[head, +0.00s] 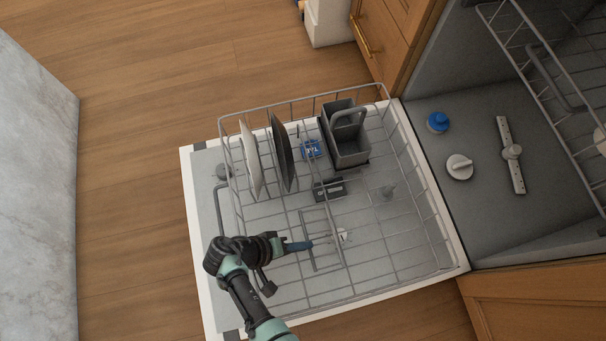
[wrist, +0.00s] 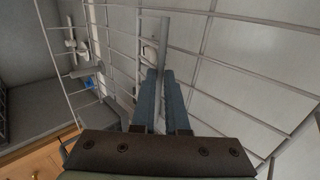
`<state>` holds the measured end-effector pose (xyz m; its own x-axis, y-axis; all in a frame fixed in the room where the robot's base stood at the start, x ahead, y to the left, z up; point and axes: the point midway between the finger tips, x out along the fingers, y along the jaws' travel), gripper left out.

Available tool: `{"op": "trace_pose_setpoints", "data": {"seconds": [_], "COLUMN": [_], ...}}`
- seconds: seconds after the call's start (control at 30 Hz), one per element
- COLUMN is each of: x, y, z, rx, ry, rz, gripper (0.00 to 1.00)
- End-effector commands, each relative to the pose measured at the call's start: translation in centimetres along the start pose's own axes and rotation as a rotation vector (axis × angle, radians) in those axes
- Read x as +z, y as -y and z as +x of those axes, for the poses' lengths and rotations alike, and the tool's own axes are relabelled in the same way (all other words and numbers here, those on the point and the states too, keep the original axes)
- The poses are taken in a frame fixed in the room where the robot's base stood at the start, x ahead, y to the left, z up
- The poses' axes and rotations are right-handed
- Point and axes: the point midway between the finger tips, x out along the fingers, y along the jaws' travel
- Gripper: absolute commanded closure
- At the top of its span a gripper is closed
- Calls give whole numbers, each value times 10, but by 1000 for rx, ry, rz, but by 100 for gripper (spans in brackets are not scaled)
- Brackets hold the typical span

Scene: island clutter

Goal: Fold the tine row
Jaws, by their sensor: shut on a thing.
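The tine row (head: 307,225) is a grey wire frame in the lower dishwasher rack. In the head view it stands in the front middle part of the rack, and I cannot tell its exact tilt. My gripper (head: 309,245) reaches in from the lower left with its blue fingers at the row. In the wrist view my gripper (wrist: 160,78) is shut on a grey bar of the tine row (wrist: 163,38), which runs between the fingers and past their tips. The held part is partly hidden by the fingers.
The wire rack (head: 432,205) sits over the open door. The rack's right side is mostly clear.

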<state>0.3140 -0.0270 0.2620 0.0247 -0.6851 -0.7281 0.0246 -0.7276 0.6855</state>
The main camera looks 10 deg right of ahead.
Motion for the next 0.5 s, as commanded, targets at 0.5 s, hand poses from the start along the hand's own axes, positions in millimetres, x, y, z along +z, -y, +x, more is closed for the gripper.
{"op": "trace_pose_setpoints", "data": {"seconds": [0.5], "x": [0], "y": [2], "z": [1], "rx": [-2], "ry": [1], "rz": [-1], "gripper": [87]}}
